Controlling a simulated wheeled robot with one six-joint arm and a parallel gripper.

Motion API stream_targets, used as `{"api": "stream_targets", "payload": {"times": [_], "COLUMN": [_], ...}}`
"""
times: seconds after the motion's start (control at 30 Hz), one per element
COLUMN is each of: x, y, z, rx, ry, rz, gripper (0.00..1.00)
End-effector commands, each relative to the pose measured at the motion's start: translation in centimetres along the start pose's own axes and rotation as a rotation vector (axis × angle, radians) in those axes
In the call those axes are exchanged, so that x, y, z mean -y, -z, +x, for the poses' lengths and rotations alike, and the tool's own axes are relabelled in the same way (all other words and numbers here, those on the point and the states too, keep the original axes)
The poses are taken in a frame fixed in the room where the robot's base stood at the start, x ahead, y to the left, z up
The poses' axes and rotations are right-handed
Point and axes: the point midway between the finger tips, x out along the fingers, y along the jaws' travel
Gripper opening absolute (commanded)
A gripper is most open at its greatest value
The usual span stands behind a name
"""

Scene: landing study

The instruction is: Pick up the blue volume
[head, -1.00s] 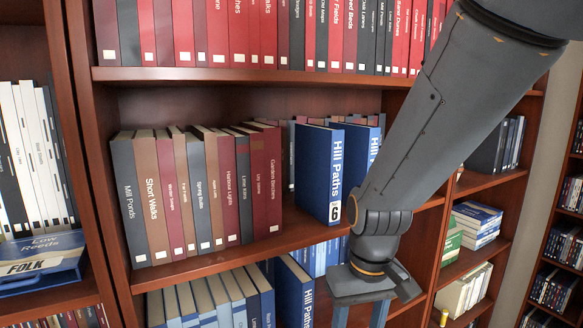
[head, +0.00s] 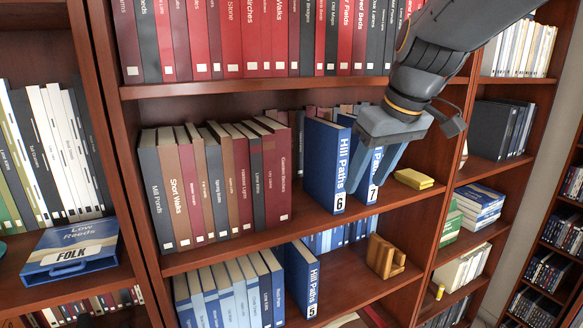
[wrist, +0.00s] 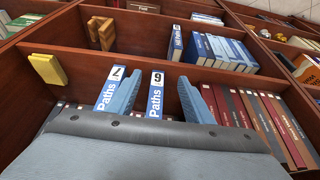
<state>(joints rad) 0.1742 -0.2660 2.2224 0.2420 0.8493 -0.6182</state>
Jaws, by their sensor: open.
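Blue Hill Paths volume 6 (head: 325,166) stands upright on the middle shelf. Blue volume 7 (head: 373,183) stands just right of it, partly hidden by my gripper. Blue volume 5 (head: 301,283) is on the shelf below. My gripper (head: 371,178) is open and empty, its fingers pointing down in front of volume 7 in the head view. In the wrist view, which shows the shelves upside down, volume 6 (wrist: 156,95) appears between the fingers (wrist: 160,82), and volume 7 (wrist: 110,88) is left of them. I see no contact with either spine.
Brown, red and grey books (head: 215,185) stand left of volume 6. A yellow block (head: 414,179) lies on the shelf right of volume 7. A wooden bookend (head: 385,256) is on the shelf below. The shelf board above (head: 230,88) and the upright (head: 450,190) bound the bay.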

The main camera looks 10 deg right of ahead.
Motion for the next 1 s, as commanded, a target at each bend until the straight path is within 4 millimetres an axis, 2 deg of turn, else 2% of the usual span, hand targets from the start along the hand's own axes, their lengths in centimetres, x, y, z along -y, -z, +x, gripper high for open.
{"api": "stream_targets", "payload": {"times": [0.2,0.47,0.8,1.0], "x": [0.1,0.1,0.1,0.0], "y": [2.7,3.9,8.0,7.8], "z": [0.8,1.4,3.0,4.2], "rx": [0.001,0.002,0.001,0.002], "ry": [0.001,0.001,0.0,0.0], "rz": [-0.001,-0.001,-0.001,0.001], "gripper": [0.47,0.47,0.47,0.47]}}
